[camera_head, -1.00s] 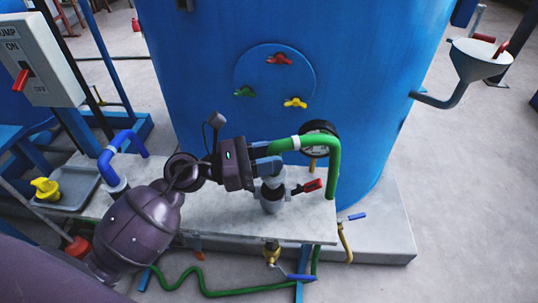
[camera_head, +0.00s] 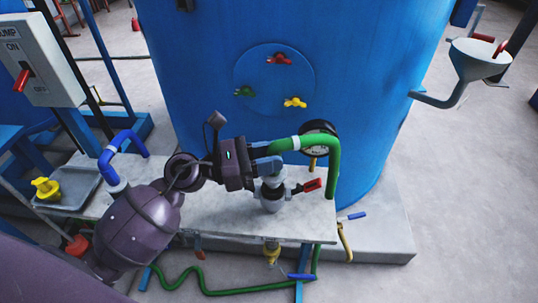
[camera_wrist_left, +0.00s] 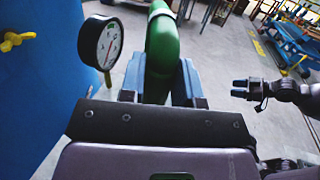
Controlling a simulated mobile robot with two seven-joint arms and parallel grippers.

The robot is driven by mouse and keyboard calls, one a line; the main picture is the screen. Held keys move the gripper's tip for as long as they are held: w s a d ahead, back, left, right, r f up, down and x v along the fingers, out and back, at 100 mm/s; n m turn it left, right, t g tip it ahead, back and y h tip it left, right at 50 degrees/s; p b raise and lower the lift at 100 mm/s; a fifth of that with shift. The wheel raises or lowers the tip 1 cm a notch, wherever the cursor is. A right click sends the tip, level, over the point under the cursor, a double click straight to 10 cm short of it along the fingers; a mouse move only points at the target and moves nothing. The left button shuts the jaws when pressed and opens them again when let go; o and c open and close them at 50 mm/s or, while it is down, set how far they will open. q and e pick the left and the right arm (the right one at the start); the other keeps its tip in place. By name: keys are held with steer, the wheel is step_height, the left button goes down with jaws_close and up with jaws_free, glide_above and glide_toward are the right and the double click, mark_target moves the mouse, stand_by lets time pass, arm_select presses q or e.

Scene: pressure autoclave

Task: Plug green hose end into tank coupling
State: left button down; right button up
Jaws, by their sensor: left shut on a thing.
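The green hose (camera_head: 333,165) arches over the bench beside the blue tank (camera_head: 340,60). Its near end points down, and my left gripper (camera_head: 266,167) is shut on it. The green hose also shows between the fingers in the left wrist view (camera_wrist_left: 161,45). The grey coupling (camera_head: 271,200), with a red lever (camera_head: 312,186), stands upright on the bench directly below the held end. The hose end is right at the coupling's top; I cannot tell how far it is seated. My right gripper (camera_wrist_left: 240,89) is off to the right in the wrist view, away from the hose.
A round gauge (camera_head: 318,138) stands just behind the hose. A blue pipe (camera_head: 122,155) and a grey tray (camera_head: 72,188) with a yellow fitting are at the left. Valves (camera_head: 272,253) hang at the bench front.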

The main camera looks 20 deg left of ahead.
arm_select(q)
steer(key=shift+r, duration=0.1)
stand_by(0.6)
steer(key=shift+f+b, duration=0.45)
steer(key=shift+f, duration=0.3)
steer(key=shift+f+b, duration=0.4)
steer(key=shift+f, duration=0.2)
steer(key=shift+r, duration=0.15)
steer(key=shift+r+p, duration=0.6)
steer(key=shift+r, duration=0.2)
stand_by(0.4)
